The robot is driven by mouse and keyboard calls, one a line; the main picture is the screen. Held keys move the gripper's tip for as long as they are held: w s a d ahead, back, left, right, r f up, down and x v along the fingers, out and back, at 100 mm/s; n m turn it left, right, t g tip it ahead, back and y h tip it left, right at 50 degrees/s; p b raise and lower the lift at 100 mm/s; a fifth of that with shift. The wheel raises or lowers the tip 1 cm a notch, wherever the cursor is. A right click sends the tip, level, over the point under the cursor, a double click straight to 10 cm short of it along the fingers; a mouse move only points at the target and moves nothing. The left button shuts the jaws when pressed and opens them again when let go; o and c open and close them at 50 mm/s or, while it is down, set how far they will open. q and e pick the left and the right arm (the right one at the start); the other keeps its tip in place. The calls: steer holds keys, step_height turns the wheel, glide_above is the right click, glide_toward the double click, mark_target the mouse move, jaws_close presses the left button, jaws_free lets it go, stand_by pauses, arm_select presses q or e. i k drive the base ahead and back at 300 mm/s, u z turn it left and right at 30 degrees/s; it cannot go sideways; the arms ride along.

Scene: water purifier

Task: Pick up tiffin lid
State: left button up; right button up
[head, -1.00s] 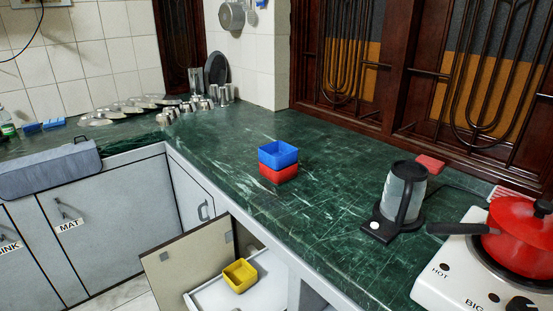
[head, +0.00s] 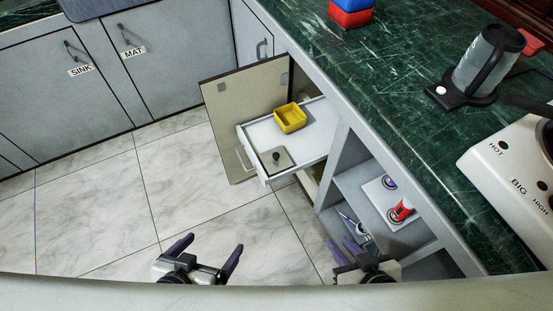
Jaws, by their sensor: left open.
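A flat square lid (head: 272,160) with a dark knob lies at the front end of the pulled-out white drawer (head: 313,150) in the head view; I take it for the tiffin lid. A yellow square tiffin box (head: 290,117) sits further back in the same drawer. My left gripper (head: 206,254) is open and empty, low in the view over the floor, well apart from the lid. My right gripper (head: 346,250) is at the bottom, right of the left one, in front of the open shelf; its finger gap is unclear. I see nothing held in it.
Red and blue boxes (head: 351,12) are stacked on the green counter (head: 400,60). A kettle (head: 487,60) and a white stove (head: 520,165) stand right. An open cabinet door (head: 245,115) flanks the drawer's left. A shelf (head: 365,205) holds small items. The floor is clear.

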mark_target(275, 160)
steer(key=u, duration=1.35)
steer(key=i, duration=1.05)
steer(key=z, duration=2.8)
